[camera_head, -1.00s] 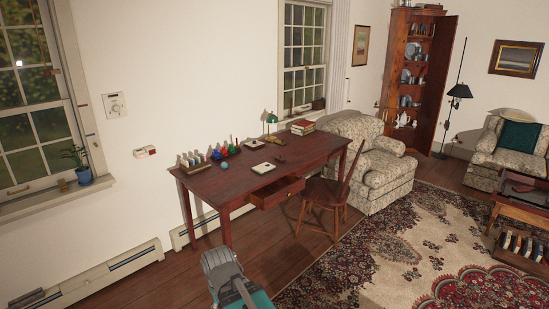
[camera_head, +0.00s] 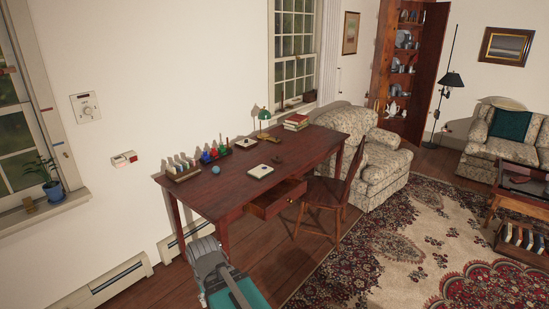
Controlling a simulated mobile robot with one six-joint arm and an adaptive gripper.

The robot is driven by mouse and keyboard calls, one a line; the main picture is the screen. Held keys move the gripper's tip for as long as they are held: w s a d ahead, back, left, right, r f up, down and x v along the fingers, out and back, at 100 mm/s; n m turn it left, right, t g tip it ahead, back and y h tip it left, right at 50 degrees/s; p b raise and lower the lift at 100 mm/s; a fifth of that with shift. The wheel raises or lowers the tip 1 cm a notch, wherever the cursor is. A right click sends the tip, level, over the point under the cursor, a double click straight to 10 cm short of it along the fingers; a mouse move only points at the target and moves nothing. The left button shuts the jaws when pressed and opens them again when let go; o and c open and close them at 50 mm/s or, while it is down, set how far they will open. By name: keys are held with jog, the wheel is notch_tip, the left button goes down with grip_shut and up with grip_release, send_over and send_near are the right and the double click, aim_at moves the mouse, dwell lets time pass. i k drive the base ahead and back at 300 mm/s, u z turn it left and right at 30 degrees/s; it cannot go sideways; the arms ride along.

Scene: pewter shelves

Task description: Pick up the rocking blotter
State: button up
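The dark red wooden desk (camera_head: 225,195) stands against the wall in the middle of the head view, with its front drawer (camera_head: 275,199) pulled open. A small brown object (camera_head: 277,160) lies on the desktop, right of a pale pad (camera_head: 260,171); it may be the rocking blotter, but it is too small to be sure. Another brown item (camera_head: 268,136) lies farther back near the green lamp. A grey and teal part of my own arm shows at the bottom. My gripper's fingers do not show.
A wooden chair (camera_head: 326,194) stands at the desk's front right, with a floral armchair (camera_head: 383,172) beyond. Open floor and a patterned rug (camera_head: 400,250) lie in front.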

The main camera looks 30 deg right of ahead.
aim_at(276, 159)
jog(key=u, duration=0.05)
jog(key=i, duration=1.65)
jog(key=z, duration=2.5)
jog(key=i, duration=0.2)
jog(key=z, duration=0.05)
